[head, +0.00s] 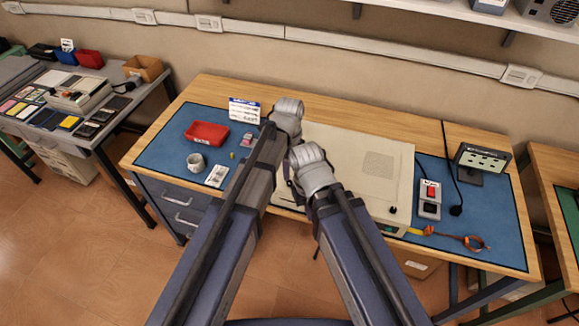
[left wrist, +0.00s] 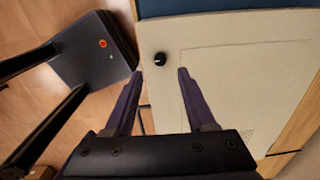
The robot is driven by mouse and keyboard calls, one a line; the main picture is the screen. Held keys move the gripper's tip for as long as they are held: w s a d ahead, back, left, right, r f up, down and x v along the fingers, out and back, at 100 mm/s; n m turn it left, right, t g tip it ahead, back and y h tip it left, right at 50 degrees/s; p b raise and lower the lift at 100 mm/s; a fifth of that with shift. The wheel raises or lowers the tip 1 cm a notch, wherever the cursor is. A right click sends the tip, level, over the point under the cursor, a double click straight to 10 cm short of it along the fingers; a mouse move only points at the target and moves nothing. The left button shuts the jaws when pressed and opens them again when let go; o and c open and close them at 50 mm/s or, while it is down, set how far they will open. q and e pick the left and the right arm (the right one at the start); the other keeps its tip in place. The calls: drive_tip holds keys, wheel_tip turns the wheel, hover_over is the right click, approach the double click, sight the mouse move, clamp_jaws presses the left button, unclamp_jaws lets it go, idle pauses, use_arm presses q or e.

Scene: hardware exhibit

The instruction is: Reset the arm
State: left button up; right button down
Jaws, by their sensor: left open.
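My left gripper (left wrist: 160,74) is open in the left wrist view, with its two dark fingers apart and nothing between them. It is over the beige flat-topped case (left wrist: 230,60), whose black knob (left wrist: 160,58) shows just beyond the fingertips. In the head view both my arms reach forward from the bottom to the middle of the bench, their grey wrist ends close together. The arms hide part of the case, also seen there (head: 350,145). Small dark parts show by the wrists, but the jaws cannot be made out. My right gripper is hidden.
The wooden bench (head: 215,88) has blue mats at both ends. On the left are a red tray (head: 206,134), a mug (head: 195,162) and small items. On the right are a red-switch box (head: 430,199), a dark panel on a stand (head: 482,160) and an orange cable (head: 462,240).

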use_arm(q)
drive_tip(key=shift+r+p, duration=0.4)
drive_tip(key=shift+r, duration=0.5)
drive_tip(key=s+a+n, duration=0.5)
drive_tip(key=a+n, duration=0.4)
drive_tip(key=n, duration=0.2)
drive_tip(key=s+a+n, duration=0.6)
drive_tip(key=a+n, duration=0.2)
drive_tip(key=n, duration=0.3)
drive_tip(key=s+d+m+y, duration=0.1)
drive_tip(key=s+d+m, duration=0.3)
drive_tip(key=d, duration=0.7)
drive_tip(key=shift+s+f, duration=0.2)
drive_tip(key=shift+s, duration=0.4)
